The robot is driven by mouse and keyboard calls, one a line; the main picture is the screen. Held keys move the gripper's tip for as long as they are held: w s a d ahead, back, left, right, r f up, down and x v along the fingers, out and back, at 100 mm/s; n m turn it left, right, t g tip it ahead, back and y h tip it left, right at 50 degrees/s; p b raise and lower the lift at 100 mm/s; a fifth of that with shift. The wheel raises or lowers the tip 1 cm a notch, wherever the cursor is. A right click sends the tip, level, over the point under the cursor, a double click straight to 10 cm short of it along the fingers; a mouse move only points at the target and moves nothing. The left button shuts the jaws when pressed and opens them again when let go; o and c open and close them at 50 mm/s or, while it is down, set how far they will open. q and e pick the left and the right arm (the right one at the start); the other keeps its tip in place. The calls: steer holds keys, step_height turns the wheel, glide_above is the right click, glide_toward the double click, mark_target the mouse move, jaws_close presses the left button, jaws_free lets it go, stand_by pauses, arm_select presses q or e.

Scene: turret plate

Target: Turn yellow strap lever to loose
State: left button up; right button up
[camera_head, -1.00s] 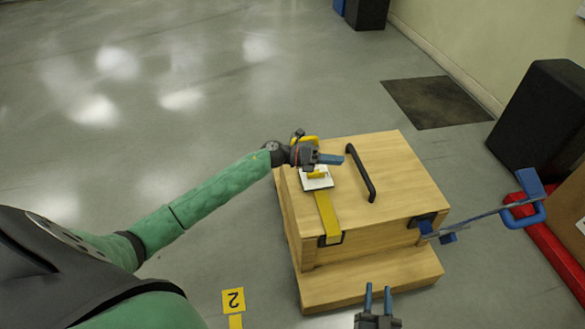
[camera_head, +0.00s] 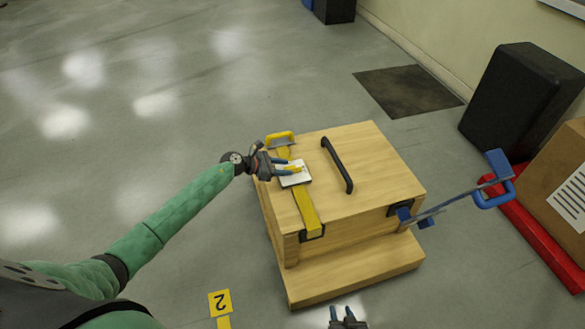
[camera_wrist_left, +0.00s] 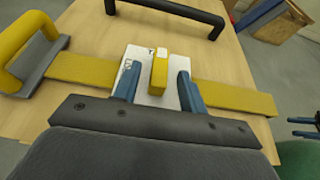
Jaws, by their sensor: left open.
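The yellow strap (camera_head: 305,209) runs over the left part of the wooden box lid, across a white plate (camera_head: 297,180). A short yellow lever (camera_wrist_left: 159,73) stands on the white plate (camera_wrist_left: 140,62) in the left wrist view. My left gripper (camera_wrist_left: 158,84) is open, with its blue fingers on either side of the lever and a visible gap to each. In the head view my left gripper (camera_head: 288,167) reaches in over the plate from the left. My right gripper (camera_head: 343,313) is at the bottom edge, fingers apart, empty, away from the box.
The wooden box (camera_head: 377,165) has a black handle (camera_head: 337,164) on its lid. A yellow handle (camera_head: 281,138) stands at the strap's far end. A blue lever bar (camera_head: 450,207) sticks out to the right. A black case (camera_head: 520,97) and a carton (camera_head: 560,175) stand right.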

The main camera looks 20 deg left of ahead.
mark_target(290, 167)
arm_select(q)
steer(key=shift+x, duration=2)
jaws_close()
